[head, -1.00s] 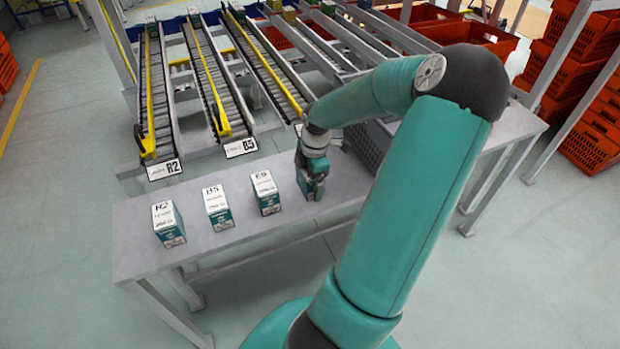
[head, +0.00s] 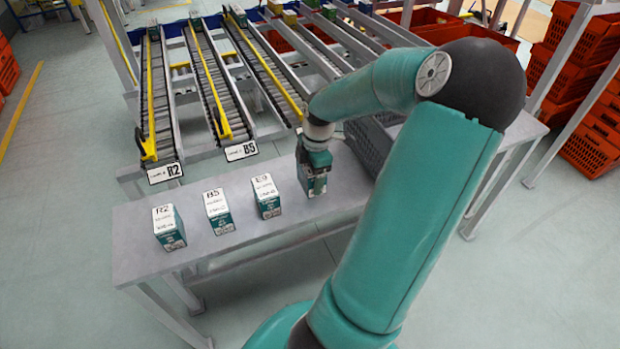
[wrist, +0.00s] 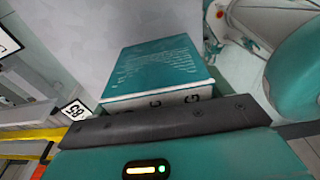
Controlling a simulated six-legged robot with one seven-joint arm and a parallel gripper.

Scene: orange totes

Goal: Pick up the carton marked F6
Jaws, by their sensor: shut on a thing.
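My gripper (head: 317,162) is shut on a teal and white carton (head: 317,184) at the right of the row on the grey table. The carton looks upright; I cannot tell whether its base touches the table. In the wrist view, this carton (wrist: 160,70) shows a teal face and a white strip with partly covered dark characters, behind the dark finger pad (wrist: 170,120). Its full mark is not readable. Three similar cartons stand apart to its left, marked R2 (head: 169,228), B5 (head: 218,212) and what looks like E9 (head: 267,196).
The grey table (head: 140,250) has bare room in front of the cartons. A dark grey crate (head: 370,148) stands to the right of my gripper, partly behind my arm. Roller lanes with yellow rails and labels R2 (head: 165,172) and B5 (head: 241,151) end behind the table. Orange totes (head: 575,60) are stacked at right.

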